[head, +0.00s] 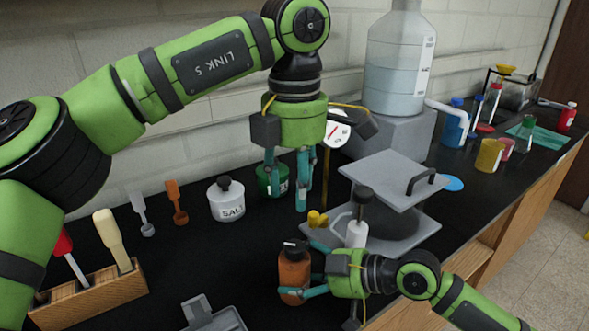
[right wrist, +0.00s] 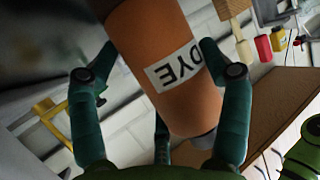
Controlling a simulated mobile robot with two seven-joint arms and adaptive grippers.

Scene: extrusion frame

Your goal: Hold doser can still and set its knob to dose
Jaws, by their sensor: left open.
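The doser can, an orange-brown can (head: 293,272) with a dark knob (head: 294,246) on top, stands upright at the front of the black bench. Its label reads DYE in the right wrist view (right wrist: 172,70). My right gripper (head: 308,269) comes from the right with its fingers on both sides of the can, shut on its body. My left gripper (head: 288,195) points down, open and empty, above and behind the can's knob, apart from it. A dark green can (head: 268,182) shows partly hidden behind the left gripper's fingers.
A white SALT jar (head: 228,202) stands left of the green can. A grey press-like stand (head: 390,180) and a white bottle (head: 356,234) are close on the right. A wooden tool block (head: 90,295) sits front left, a grey tray (head: 212,317) in front.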

